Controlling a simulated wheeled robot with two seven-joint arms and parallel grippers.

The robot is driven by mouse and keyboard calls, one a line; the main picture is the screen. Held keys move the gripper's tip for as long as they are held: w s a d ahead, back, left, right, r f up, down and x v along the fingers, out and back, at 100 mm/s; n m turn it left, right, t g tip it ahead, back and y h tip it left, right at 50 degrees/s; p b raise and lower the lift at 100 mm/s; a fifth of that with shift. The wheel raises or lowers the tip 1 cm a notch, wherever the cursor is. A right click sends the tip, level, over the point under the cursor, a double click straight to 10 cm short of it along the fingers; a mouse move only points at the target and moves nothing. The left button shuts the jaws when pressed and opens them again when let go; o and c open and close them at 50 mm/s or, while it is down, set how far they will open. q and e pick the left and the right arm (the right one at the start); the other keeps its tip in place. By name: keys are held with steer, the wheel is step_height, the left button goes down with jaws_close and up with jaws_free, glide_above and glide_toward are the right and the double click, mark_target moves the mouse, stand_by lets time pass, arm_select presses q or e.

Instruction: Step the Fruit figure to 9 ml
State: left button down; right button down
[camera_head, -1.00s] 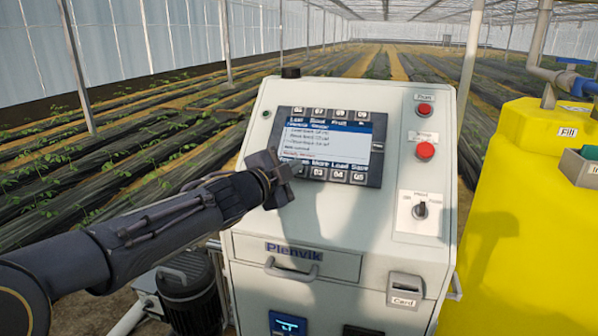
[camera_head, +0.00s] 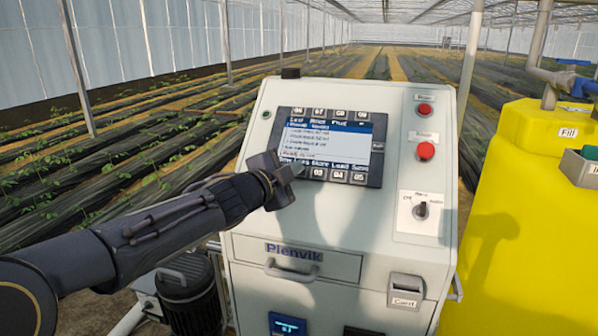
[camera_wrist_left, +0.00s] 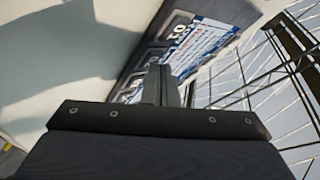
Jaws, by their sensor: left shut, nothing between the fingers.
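The control panel's screen (camera_head: 327,138) shows a blue header and several lines of small text, too small to read surely. A row of numbered keys (camera_head: 338,113) runs above it, one label seeming to read Fruit. Another key row (camera_head: 338,175) runs below, its left end hidden by my gripper. My left gripper (camera_head: 290,168) is shut and empty at the panel's lower left corner. In the left wrist view the shut fingers (camera_wrist_left: 161,84) point at the panel edge, beside a key marked 01 (camera_wrist_left: 180,32). I cannot tell if they touch a key. My right gripper is not in view.
The white cabinet also bears two red buttons (camera_head: 426,151), a rotary switch (camera_head: 420,210), a card slot (camera_head: 405,290) and a drawer handle (camera_head: 291,270). A yellow tank (camera_head: 525,220) stands close on the right. A dark motor (camera_head: 190,295) sits low at left.

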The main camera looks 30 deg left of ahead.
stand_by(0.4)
arm_select(q)
steer(key=shift+s+d+r+p, duration=0.1)
steer(key=shift+s+r+p, duration=0.4)
steer(key=shift+p, duration=0.1)
steer(key=s+r+p, duration=0.1)
steer(key=r+p, duration=0.1)
steer(key=s+r+p, duration=0.1)
steer(key=s+p, duration=0.1)
steer(key=shift+s+d+r, duration=0.1)
steer(key=shift+d+r, duration=0.25)
steer(key=shift+d, duration=0.05)
stand_by(1.4)
